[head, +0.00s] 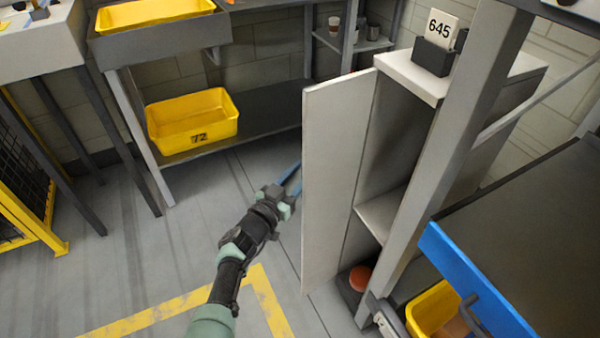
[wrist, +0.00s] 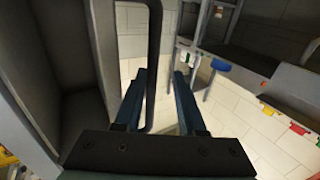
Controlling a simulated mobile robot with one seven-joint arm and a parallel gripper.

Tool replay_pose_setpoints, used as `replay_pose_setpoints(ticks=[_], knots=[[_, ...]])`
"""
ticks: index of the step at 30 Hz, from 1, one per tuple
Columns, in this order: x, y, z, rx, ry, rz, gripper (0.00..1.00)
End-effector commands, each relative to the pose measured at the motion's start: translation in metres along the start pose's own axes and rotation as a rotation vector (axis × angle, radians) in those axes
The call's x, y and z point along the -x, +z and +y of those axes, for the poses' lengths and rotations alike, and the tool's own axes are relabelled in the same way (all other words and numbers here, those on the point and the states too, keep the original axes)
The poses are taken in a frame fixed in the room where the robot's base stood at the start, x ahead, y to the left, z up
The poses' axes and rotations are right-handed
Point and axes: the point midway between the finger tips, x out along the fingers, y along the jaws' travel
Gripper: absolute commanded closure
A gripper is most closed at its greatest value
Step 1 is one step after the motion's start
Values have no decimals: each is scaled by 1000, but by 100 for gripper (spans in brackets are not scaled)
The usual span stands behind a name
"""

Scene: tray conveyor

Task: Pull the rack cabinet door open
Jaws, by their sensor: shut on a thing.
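The rack cabinet (head: 390,130) stands right of centre in the head view, with its white door (head: 330,190) swung open and its inside and shelf showing. My gripper (head: 291,178) is on the left side of the door, its blue fingers partly hidden near the door edge. In the wrist view my gripper (wrist: 162,78) has a dark bar-shaped door handle (wrist: 154,60) running between its fingers, and it is shut on the handle. The handle cannot be made out in the head view.
A sign reading 645 (head: 441,30) stands on the cabinet top. A red-orange round object (head: 360,278) lies at the cabinet's bottom. A rack post and blue-edged table (head: 470,285) stand close on the right. A yellow bin (head: 192,120) sits on a shelf at left. Floor left of the door is clear.

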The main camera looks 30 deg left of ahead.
Motion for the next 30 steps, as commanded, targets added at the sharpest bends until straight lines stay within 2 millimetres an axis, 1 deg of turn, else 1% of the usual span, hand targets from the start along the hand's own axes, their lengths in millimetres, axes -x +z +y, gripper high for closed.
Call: replay_pose_setpoints(ticks=[1,9,23,30], knots=[[3,-1,-9,-5,-20,-9,73],[24,4,-26,1,-32,-18,73],[51,4,-46,6,-37,-17,73],[62,4,-51,3,-24,-17,73]])
